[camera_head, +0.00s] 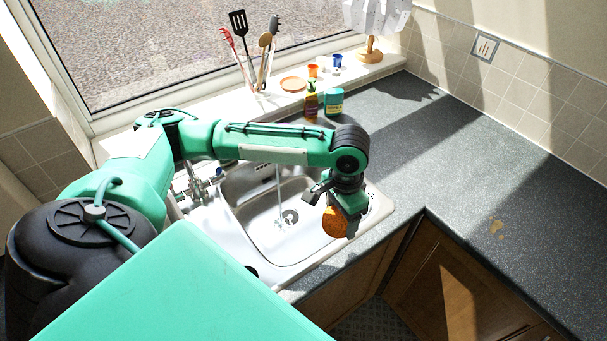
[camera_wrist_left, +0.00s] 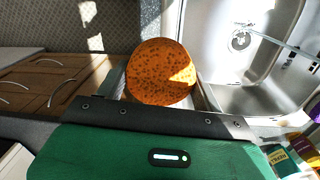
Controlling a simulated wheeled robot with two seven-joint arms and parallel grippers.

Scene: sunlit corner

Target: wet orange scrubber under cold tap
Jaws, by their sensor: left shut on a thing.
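The orange scrubber (camera_head: 333,223) is round and speckled, and hangs at the right front edge of the sink in the head view. My left gripper (camera_head: 342,211) is shut on it. In the left wrist view the scrubber (camera_wrist_left: 160,72) fills the middle, just beyond the gripper body; the fingers are largely hidden there. The metal tap (camera_head: 201,186) stands at the sink's left, partly hidden by my arm. A thin stream of water (camera_head: 279,188) falls into the basin, left of the scrubber and apart from it. My right gripper is out of view.
The steel sink (camera_head: 250,232) has a drain (camera_wrist_left: 240,40). Bottles (camera_head: 311,104) stand on the counter behind it. Utensils (camera_head: 262,62) and a lamp (camera_head: 370,48) stand on the sill. The dark worktop (camera_head: 450,165) on the right is mostly clear.

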